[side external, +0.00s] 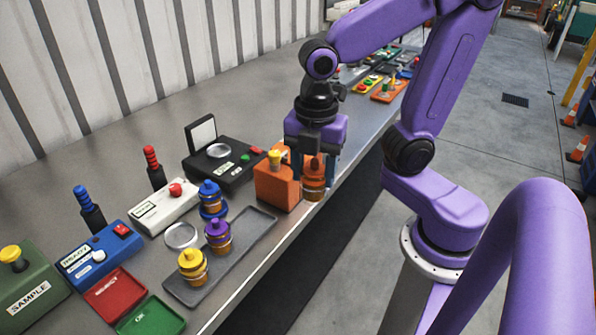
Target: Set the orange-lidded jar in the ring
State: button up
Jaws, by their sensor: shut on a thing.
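The orange-lidded jar (314,183) is at the front edge of the bench, right of an orange block with a yellow cap (272,186). My gripper (316,165) points down over the jar and is shut on it, with fingers on either side. I cannot tell whether the jar's base touches the bench. A pale metal ring (181,235) lies flat on the bench left of the tray, with nothing standing in it. Another round pale disc (218,150) is on top of a black box, below its raised flap.
A grey tray (232,262) holds a yellow-lidded jar (193,267) and a purple-lidded jar (218,236). A white box with a red button (164,208) and a blue box (101,250) stand left.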

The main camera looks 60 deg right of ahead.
jog(key=shift+s+r, duration=0.15)
jog(key=shift+w+a+r, duration=0.1)
jog(key=shift+w+r, duration=0.05)
jog(key=shift+w, duration=0.1)
jog(key=w+a+r, duration=0.2)
jog(key=w, duration=1.9)
jog(key=shift+w+d+f, duration=1.7)
jog(key=shift+w+d, duration=0.4)
jog(key=shift+w, duration=0.5)
jog(key=shift+w+d+f, duration=1.65)
jog(key=shift+w+d, duration=0.45)
jog(key=shift+w, duration=0.5)
jog(key=shift+w+d+f, duration=1.7)
jog(key=shift+w+d, duration=0.4)
jog(key=shift+w, duration=0.5)
jog(key=shift+f, duration=0.75)
